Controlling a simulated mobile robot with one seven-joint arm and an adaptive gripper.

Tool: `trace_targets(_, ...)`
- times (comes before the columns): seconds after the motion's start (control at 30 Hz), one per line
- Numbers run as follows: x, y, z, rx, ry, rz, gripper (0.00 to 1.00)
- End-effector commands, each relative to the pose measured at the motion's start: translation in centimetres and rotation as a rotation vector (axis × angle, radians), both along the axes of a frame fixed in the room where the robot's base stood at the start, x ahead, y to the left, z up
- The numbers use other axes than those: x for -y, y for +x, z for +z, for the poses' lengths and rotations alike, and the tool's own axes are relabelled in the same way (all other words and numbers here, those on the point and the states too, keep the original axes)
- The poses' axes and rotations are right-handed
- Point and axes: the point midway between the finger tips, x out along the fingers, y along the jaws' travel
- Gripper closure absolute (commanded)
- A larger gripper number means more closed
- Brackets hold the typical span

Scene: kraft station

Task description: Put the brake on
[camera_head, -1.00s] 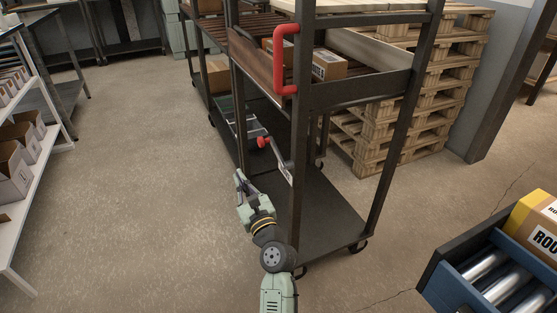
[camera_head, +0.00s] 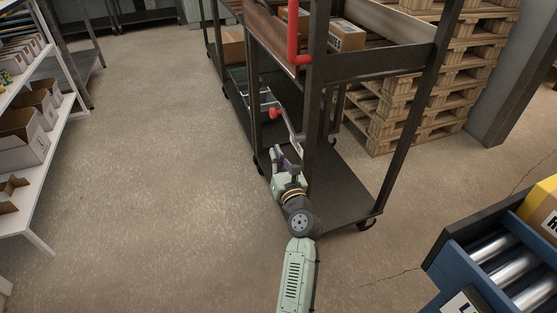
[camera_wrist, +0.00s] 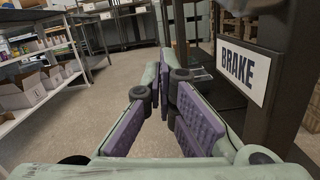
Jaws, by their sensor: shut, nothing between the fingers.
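The brake is a grey lever with a red knob (camera_head: 275,113) on the near end of a dark metal cart (camera_head: 345,185). The lever slants from the knob down to the right, toward the near post. In the wrist view a white BRAKE sign (camera_wrist: 243,70) is fixed to the cart's post, right of my fingers. My gripper (camera_head: 281,151) is just below the knob in the head view, beside the post, and appears apart from the knob. The wrist view shows my gripper (camera_wrist: 166,72) shut and empty. The knob is not clearly visible there.
The cart has a red handle (camera_head: 293,38) and cardboard boxes (camera_head: 346,36) on its upper shelf. Pallets (camera_head: 425,100) stand behind it. A white shelf with boxes (camera_head: 27,135) is at left, a blue roller conveyor (camera_head: 475,240) at lower right. The floor left of the cart is clear.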

Motion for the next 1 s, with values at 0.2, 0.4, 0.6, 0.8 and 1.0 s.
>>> trace_targets(0.2, -1.4, 4.7, 0.5, 0.004, 0.0, 0.002, 1.0)
trace_targets(0.4, -1.2, 5.6, 3.5, 0.002, 0.0, 0.0, 1.0)
trace_targets(0.6, -1.1, 5.8, 4.6, 0.0, -0.001, 0.0, 1.0)
trace_targets(0.8, -1.1, 5.8, 4.6, 0.0, 0.0, 0.0, 1.0)
trace_targets(1.0, -1.1, 5.8, 4.5, 0.002, 0.001, 0.0, 1.0)
